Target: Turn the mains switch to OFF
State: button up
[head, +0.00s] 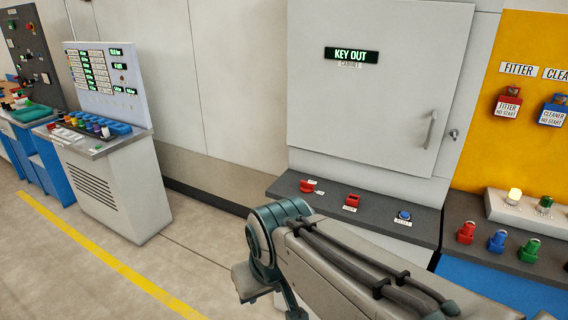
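A grey cabinet (385,110) stands against the wall with a lit sign reading KEY OUT (352,55). On the dark ledge (373,222) below it is a red knob or handle (307,186) with a small label beside it, which may be the mains switch. Its label and its position are too small to read. My arm crosses the lower middle of the head view, in front of and below the ledge. My gripper is not visible.
On the same ledge are a red block-like control (352,201) and a blue button (404,215). To the right, a yellow board (530,140) holds red and blue lockout tags above several coloured padlocks. A control desk (115,185) stands left. Floor is open in front.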

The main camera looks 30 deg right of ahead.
aim_at(306, 186)
jog(key=i, duration=2.35)
jog(key=z, duration=2.95)
